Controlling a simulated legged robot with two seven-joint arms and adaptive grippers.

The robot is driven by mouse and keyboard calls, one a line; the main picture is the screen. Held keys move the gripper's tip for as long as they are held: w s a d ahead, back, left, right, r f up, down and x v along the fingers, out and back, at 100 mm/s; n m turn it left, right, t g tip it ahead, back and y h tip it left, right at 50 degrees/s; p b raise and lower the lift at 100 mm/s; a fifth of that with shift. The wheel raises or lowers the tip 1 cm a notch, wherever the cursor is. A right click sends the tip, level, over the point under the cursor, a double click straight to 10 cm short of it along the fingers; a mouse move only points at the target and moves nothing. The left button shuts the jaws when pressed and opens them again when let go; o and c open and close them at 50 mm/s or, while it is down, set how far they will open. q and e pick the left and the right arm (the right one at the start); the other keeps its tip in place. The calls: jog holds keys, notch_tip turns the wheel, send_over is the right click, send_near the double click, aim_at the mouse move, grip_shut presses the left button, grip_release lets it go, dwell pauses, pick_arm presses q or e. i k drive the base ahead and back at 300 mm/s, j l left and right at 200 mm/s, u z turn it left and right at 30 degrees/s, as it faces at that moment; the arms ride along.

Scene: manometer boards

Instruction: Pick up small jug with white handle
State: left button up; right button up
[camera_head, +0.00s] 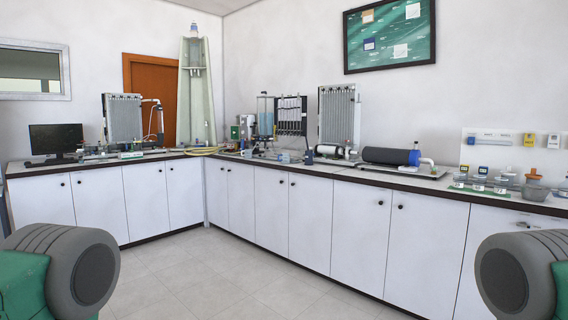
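I cannot make out a small jug with a white handle for certain; the items on the counter are small and far off. A small blue-tinted container (284,157) stands on the middle of the counter, too small to tell its handle. A dark blue upright item (309,157) stands just right of it. Several small clear jars (480,180) stand on a green mat at the right end. Neither gripper is in view. Only grey and green parts of my own arms show at the lower left and lower right corners, well apart from the counter.
A long L-shaped counter with white cabinets (306,213) runs along both walls.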

aim_at(247, 151)
jog(key=i+j+u, duration=0.3)
jog(key=i, duration=0.5)
jog(key=i+l+u, duration=0.15)
jog(key=i+u, duration=0.15)
jog(key=i, duration=0.5)
jog(key=i+l+u, duration=0.3)
jog(key=i, duration=0.5)
jog(key=i+j+u, duration=0.1)
jog(key=i+u, duration=0.25)
jog(key=i, duration=1.7)
jog(key=i+l+z, duration=0.1)
jog(key=i+z, duration=0.95)
jog(key=z, duration=0.15)
jog(key=i+j+z, duration=0.25)
jog(key=z, duration=0.15)
jog(key=i+j+z, duration=0.4)
jog(key=k+l, duration=0.05)
